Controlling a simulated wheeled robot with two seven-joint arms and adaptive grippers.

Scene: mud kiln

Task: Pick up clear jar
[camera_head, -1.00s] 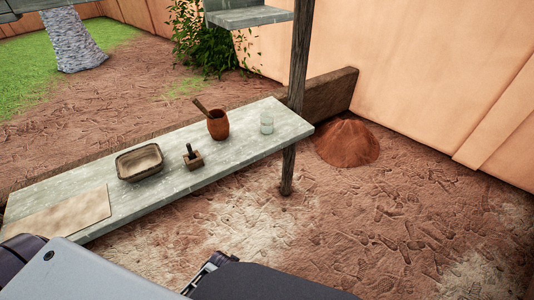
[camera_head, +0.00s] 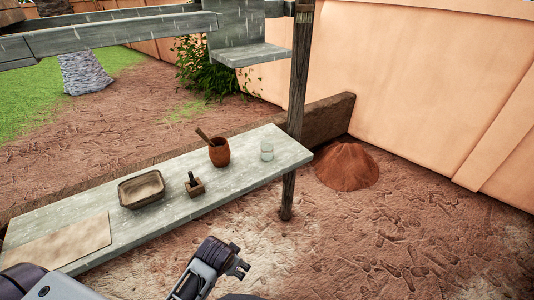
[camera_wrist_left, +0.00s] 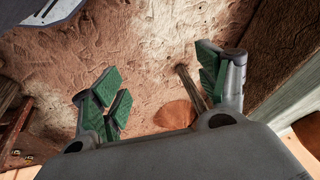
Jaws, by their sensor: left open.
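The clear jar (camera_head: 267,151) stands upright near the right end of the grey wooden bench (camera_head: 240,178), to the right of a brown clay pot. My left gripper (camera_head: 241,267) is in the lower middle of the head view, in front of the bench and apart from the jar. In the left wrist view its green-padded fingers (camera_wrist_left: 160,88) are spread wide with nothing between them. The jar does not show in the wrist view. My right gripper is not in view.
The clay pot (camera_head: 219,153) holds a stick. A small wooden block tool (camera_head: 195,187), a rectangular basin (camera_head: 141,188) and a flat board (camera_head: 58,243) lie further left. A dirt mound (camera_head: 346,166) is behind right.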

